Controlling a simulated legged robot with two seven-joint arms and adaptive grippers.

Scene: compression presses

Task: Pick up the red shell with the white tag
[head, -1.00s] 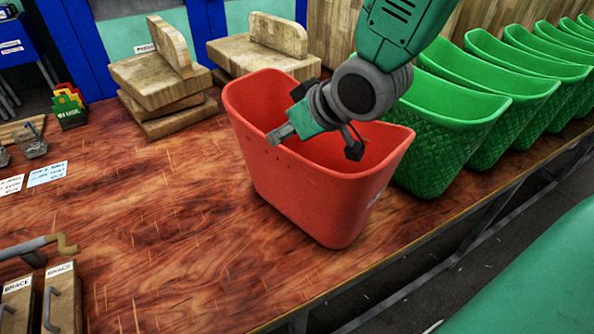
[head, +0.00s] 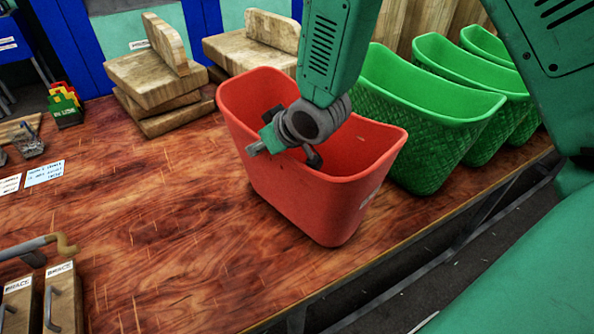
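The red shell (head: 305,205) is a tall, open-topped bin standing upright on the wooden bench. A small pale tag (head: 370,197) shows on its right side; its print is too small to read. My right gripper (head: 285,153) is over the shell's near rim, in front of the opening. Its fingers are apart, with one at the left across the rim and one further right. I cannot tell which finger is inside the wall or whether either touches it. My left gripper is out of view.
Green shells (head: 425,140) stand in a row close to the right of the red shell. Wooden blocks (head: 150,75) sit behind it. Brace boxes (head: 60,300) and cards (head: 45,172) lie at the left. The bench (head: 165,235) in front-left is clear.

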